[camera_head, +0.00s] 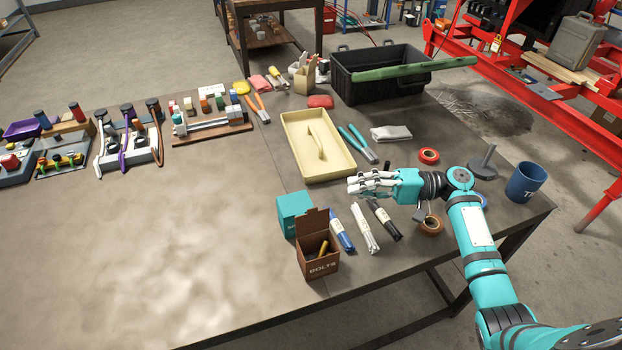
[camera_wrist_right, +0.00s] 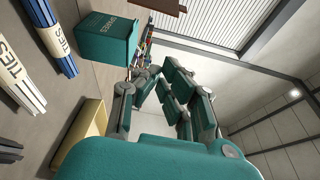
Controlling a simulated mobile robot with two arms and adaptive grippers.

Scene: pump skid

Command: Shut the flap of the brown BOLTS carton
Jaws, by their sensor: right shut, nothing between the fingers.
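The brown BOLTS carton (camera_head: 319,262) stands near the front edge of the table in the head view. Its flap (camera_head: 312,225) stands up at the back, so the carton is open, with yellowish pieces inside. In the right wrist view a brown edge (camera_wrist_right: 160,4), likely the flap, shows at the top. My right gripper (camera_head: 364,184) is shut and empty, above the table behind and to the right of the carton, apart from it. Its fingers (camera_wrist_right: 160,85) also show in the right wrist view. My left gripper is not in view.
A teal box (camera_head: 293,211) stands right behind the carton; it also shows in the right wrist view (camera_wrist_right: 106,40). Bundles of blue (camera_head: 338,230), white (camera_head: 364,229) and black (camera_head: 384,220) rods lie to the right. A cream tray (camera_head: 291,135) lies behind. The table's left front is clear.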

